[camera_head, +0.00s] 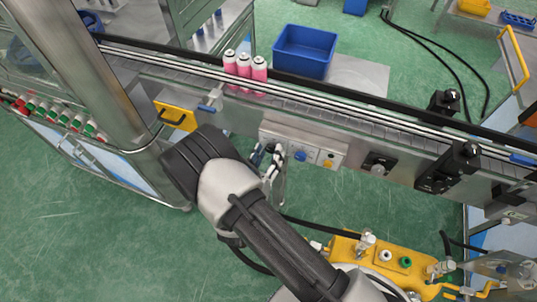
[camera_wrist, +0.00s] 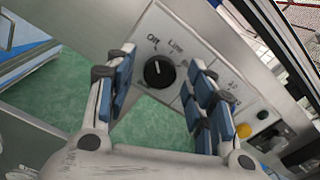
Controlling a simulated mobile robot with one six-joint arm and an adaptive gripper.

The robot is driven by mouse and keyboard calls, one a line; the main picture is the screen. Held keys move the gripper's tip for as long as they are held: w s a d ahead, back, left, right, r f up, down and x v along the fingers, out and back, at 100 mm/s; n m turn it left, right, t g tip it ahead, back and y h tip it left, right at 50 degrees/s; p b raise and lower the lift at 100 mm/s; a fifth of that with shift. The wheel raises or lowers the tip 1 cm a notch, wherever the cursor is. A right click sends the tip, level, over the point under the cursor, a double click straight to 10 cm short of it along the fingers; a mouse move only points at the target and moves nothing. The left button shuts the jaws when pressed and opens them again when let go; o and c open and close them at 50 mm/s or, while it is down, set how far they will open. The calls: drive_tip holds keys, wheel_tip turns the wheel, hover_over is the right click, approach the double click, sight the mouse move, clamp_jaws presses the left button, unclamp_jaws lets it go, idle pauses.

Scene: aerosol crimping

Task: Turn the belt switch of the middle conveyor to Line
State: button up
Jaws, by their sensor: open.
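The belt switch (camera_wrist: 158,72) is a round black knob on a light control panel (camera_wrist: 182,22). "Off" and "Line" are printed above it, and a third label is partly covered by the right finger. Its pointer mark seems to face up toward these labels; the exact setting is hard to read. My gripper (camera_wrist: 163,62) is open and empty, its blue-padded fingers to either side of the knob in the picture, with no clear contact. In the head view my gripper (camera_head: 274,163) is in front of the left end of the panel (camera_head: 306,142), hiding the knob there.
The conveyor (camera_head: 345,106) runs above the panel and carries several pink cans (camera_head: 245,72). A blue bin (camera_head: 305,50) stands behind it. A yellow handle plate (camera_head: 176,115) is left of the panel. A yellow machine (camera_head: 375,256) stands below right. Green floor is free at lower left.

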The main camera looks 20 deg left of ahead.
drive_tip(key=shift+w, duration=0.2)
drive_tip(key=c, duration=1.1)
drive_tip(key=shift+o, duration=0.2)
drive_tip(key=shift+m, duration=0.3)
drive_tip(key=m+b, duration=0.1)
drive_tip(key=m, duration=0.3)
drive_tip(key=shift+m, duration=0.3)
drive_tip(key=shift+m+b, duration=0.6)
drive_tip(key=shift+m, duration=1.7)
